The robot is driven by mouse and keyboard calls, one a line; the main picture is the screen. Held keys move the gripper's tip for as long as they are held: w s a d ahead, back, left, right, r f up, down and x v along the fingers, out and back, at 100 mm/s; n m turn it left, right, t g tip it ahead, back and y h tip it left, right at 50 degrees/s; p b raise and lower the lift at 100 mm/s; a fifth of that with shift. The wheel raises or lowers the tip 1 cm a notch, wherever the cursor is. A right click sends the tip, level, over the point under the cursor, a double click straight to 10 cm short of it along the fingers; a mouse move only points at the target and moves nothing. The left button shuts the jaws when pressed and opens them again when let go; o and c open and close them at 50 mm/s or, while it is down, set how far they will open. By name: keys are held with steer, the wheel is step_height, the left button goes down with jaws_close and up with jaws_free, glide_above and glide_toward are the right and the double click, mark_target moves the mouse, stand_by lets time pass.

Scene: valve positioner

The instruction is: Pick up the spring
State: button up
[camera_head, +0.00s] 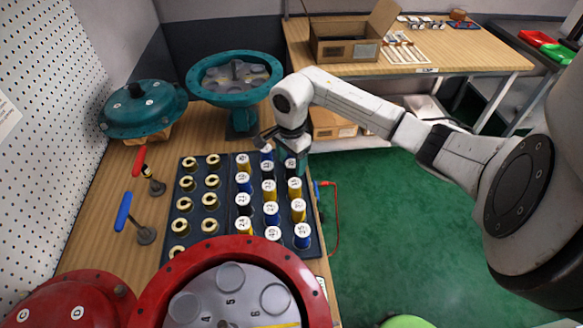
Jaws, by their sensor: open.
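Short cylinders with white numbered tops, which look like the springs, stand in rows in a dark tray (228,222). They are blue, yellow, black and white; one yellow one (298,209) stands in the right column and a blue one (302,235) at the near right corner. The task does not say which spring is meant. My gripper (283,152) points down over the far right corner of the tray, close above the end springs there. It is open, with no spring visibly held. It partly hides the far springs, and I cannot tell whether its fingers touch one.
Brass rings fill the tray's left side. A teal housing (236,78) and teal cover (142,108) stand behind; a red housing (152,298) stands in front. A second table (460,62) holds a cardboard box (345,46).

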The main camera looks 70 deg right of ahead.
steer(key=shift+f, duration=1.45)
steer(key=c, duration=1.2)
steer(key=shift+r, duration=0.2)
